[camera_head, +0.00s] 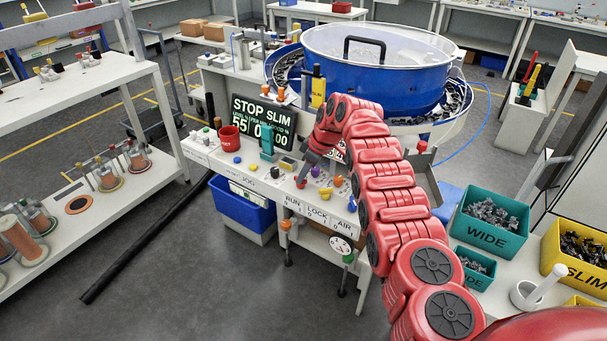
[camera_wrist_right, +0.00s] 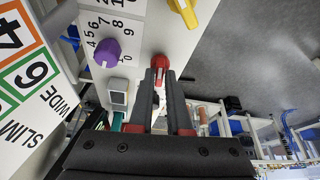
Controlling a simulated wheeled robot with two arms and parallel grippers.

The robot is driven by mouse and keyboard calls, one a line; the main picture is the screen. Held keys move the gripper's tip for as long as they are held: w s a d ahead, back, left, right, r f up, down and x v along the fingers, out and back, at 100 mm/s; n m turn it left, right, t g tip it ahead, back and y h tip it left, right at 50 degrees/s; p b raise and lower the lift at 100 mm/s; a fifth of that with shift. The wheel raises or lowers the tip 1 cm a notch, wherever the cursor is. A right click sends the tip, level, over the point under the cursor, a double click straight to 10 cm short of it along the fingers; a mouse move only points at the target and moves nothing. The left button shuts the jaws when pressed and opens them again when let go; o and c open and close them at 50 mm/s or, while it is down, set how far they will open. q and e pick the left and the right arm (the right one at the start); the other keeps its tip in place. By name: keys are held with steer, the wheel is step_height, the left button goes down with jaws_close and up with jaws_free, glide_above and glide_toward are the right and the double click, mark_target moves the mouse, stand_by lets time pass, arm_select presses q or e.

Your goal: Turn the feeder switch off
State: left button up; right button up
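My right gripper (camera_head: 301,180) is low over the front of the white control panel (camera_head: 200,152), its arm coming in from the right. In the right wrist view its fingertips (camera_wrist_right: 158,76) are close together at a small red knob (camera_wrist_right: 160,61), with a narrow gap. Part of a red and white piece shows between the tips; whether they grip it is unclear. I cannot tell which control is the feeder switch. The blue bowl feeder (camera_head: 375,75) stands behind the panel. My left gripper is out of view.
A purple knob (camera_wrist_right: 106,53) and a yellow one (camera_wrist_right: 183,10) sit near the fingers. A red mug (camera_head: 229,139) and a display reading STOP SLIM (camera_head: 262,122) stand on the panel. Teal bins (camera_head: 490,224) are at the right, a blue bin (camera_head: 240,208) below.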

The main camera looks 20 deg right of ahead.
steer(key=o, duration=0.3)
steer(key=shift+o, duration=0.2)
steer(key=shift+s+d+r, duration=0.1)
steer(key=shift+d+r, duration=0.15)
steer(key=shift+r, duration=0.15)
steer(key=b+v, duration=0.2)
steer(key=v, duration=1.4)
steer(key=shift+s+r, duration=0.15)
steer(key=shift+r, duration=0.1)
